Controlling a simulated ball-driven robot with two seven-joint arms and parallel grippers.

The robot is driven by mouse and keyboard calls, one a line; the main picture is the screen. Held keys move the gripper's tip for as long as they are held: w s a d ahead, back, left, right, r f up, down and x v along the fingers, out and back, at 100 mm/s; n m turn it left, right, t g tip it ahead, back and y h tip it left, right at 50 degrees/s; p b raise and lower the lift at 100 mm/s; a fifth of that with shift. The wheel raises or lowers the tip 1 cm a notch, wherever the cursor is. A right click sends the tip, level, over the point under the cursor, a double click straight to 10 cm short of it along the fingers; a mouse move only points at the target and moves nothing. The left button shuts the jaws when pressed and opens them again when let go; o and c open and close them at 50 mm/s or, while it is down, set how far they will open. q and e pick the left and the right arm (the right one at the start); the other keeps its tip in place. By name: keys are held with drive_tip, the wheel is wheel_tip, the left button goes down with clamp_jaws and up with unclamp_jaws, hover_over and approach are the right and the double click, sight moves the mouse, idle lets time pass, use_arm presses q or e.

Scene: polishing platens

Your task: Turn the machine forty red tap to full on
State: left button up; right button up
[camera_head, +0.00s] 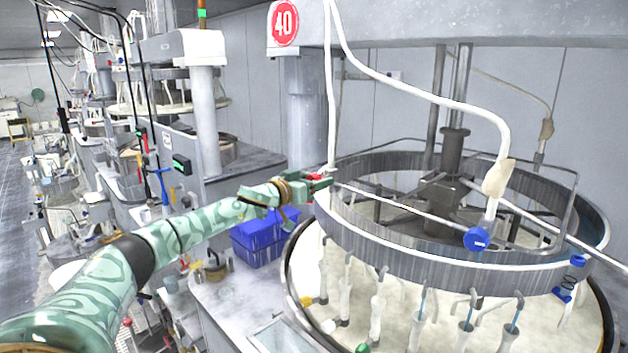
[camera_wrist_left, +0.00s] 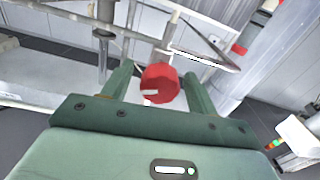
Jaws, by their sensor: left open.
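The red tap (camera_wrist_left: 160,84) shows in the left wrist view as a red knob with a white mark, between the two open fingers of my left gripper (camera_wrist_left: 158,90). I cannot tell whether the fingers touch it. In the head view, the red tap (camera_head: 314,177) is a small red patch by the rim of the large ring, mostly hidden by my left gripper (camera_head: 318,185). The machine's round red sign (camera_head: 285,22) reads 40. My right gripper is not in view.
The metal ring (camera_head: 400,232) with hanging hoses stands right of my gripper, with a blue knob (camera_head: 476,239) on a rod. A blue bin (camera_head: 258,236) sits on the grey bench behind my arm. A white hose (camera_head: 420,90) arches above.

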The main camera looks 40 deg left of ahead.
use_arm(q)
drive_tip(key=c, duration=1)
